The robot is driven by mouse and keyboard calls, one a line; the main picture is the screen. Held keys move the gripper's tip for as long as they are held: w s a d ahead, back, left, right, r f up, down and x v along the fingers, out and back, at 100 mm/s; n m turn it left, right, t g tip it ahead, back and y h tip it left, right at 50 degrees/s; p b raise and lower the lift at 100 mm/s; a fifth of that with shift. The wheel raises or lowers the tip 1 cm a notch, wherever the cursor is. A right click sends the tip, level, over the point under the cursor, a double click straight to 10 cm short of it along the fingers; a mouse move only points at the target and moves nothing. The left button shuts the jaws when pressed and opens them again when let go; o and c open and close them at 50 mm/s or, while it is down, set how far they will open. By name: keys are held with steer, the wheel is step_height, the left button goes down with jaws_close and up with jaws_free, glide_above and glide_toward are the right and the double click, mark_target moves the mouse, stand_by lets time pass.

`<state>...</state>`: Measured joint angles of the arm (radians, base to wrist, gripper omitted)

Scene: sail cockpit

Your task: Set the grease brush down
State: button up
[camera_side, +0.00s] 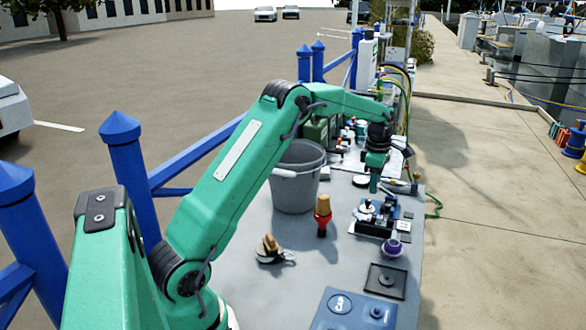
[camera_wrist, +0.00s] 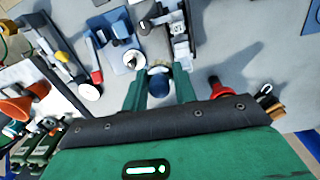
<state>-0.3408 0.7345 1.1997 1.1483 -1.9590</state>
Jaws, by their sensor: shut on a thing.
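My gripper (camera_side: 375,176) hangs over the far right part of the grey bench, just above and behind a blue plate with small parts. In the wrist view its two green fingers (camera_wrist: 159,92) are closed around the grease brush (camera_wrist: 157,84). The brush shows a dark blue rounded body with a pale bristle-like end beyond it. In the side view I cannot make out the brush, and I cannot tell whether it touches anything below.
The blue plate with a white knob (camera_wrist: 131,58) lies left of the fingers. A grey bucket (camera_side: 297,180), a red and tan tool (camera_side: 323,213), a purple part (camera_side: 392,248) and a black square plate (camera_side: 386,281) stand around. The bench (camera_side: 285,295) is clear at front left.

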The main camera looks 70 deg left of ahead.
steer(key=w+a+n, duration=0.3)
steer(key=a+n, duration=0.2)
steer(key=n, duration=0.3)
steer(key=shift+a+f+n, duration=0.35)
steer(key=shift+f+n, duration=0.05)
steer(key=shift+f, duration=0.05)
glide_above(347, 195)
steer(key=shift+s+f, duration=0.1)
steer(key=shift+f, duration=3.4)
steer(key=shift+f, duration=0.1)
steer(key=shift+d+f, duration=0.1)
steer(key=shift+f, duration=1.8)
steer(key=shift+f, duration=0.15)
